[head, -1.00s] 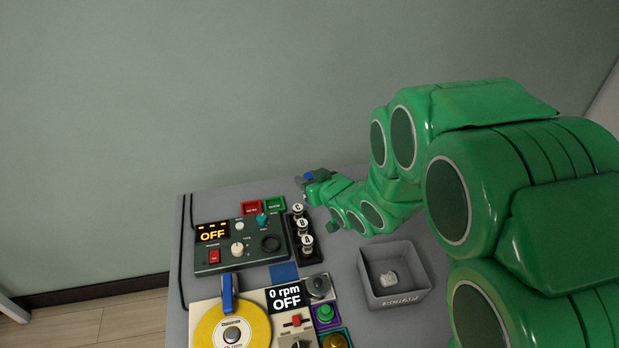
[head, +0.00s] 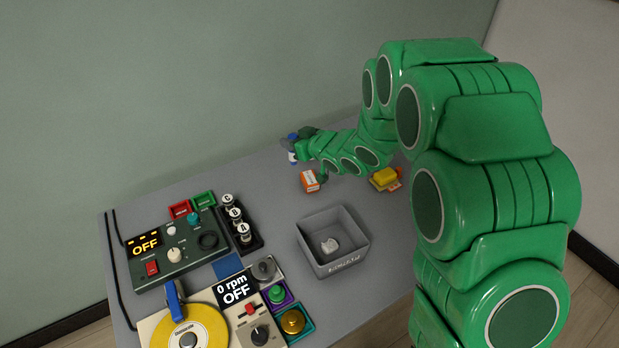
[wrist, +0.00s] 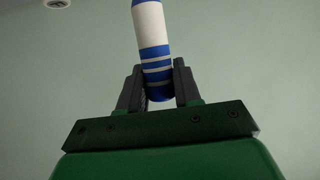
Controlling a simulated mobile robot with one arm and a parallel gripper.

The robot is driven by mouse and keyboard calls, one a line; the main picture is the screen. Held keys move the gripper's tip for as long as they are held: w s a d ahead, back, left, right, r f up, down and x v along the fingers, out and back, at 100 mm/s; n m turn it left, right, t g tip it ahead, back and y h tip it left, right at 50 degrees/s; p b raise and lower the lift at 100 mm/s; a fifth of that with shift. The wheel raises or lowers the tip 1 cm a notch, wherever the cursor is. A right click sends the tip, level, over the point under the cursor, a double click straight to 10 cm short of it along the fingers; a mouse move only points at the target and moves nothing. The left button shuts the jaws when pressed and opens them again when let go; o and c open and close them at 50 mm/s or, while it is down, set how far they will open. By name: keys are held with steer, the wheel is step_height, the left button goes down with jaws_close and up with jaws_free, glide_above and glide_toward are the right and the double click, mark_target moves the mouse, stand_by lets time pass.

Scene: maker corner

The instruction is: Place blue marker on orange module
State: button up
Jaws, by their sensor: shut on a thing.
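The blue marker (wrist: 152,35), white with blue bands, stands between the finger pads of my gripper (wrist: 158,88) in the wrist view. My gripper is shut on it. In the head view the marker (head: 292,150) shows a blue top and white body, held roughly upright at the tip of my gripper (head: 297,148). A small orange box with a pale label (head: 310,181), which looks like the orange module, sits on the table below and slightly right of the gripper. The marker appears apart from it. The marker's lower end is hard to make out.
A yellow block (head: 384,177) with orange-red pieces beside it lies under my arm. A grey open bin (head: 328,262) holding a pale object stands nearer. A control panel (head: 178,250), lettered bottles (head: 235,218) and a yellow disc machine (head: 190,328) fill the left.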

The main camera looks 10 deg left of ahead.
steer(key=w+d, duration=0.3)
steer(key=d, duration=0.1)
steer(key=shift+w+f, duration=0.2)
steer(key=shift+f, duration=3.95)
steer(key=o, duration=1)
steer(key=shift+f, duration=0.1)
steer(key=shift+s+d+r, duration=0.3)
steer(key=shift+d+r, duration=0.1)
steer(key=shift+d, duration=0.05)
steer(key=v, duration=1.1)
steer(key=shift+s+a, duration=0.15)
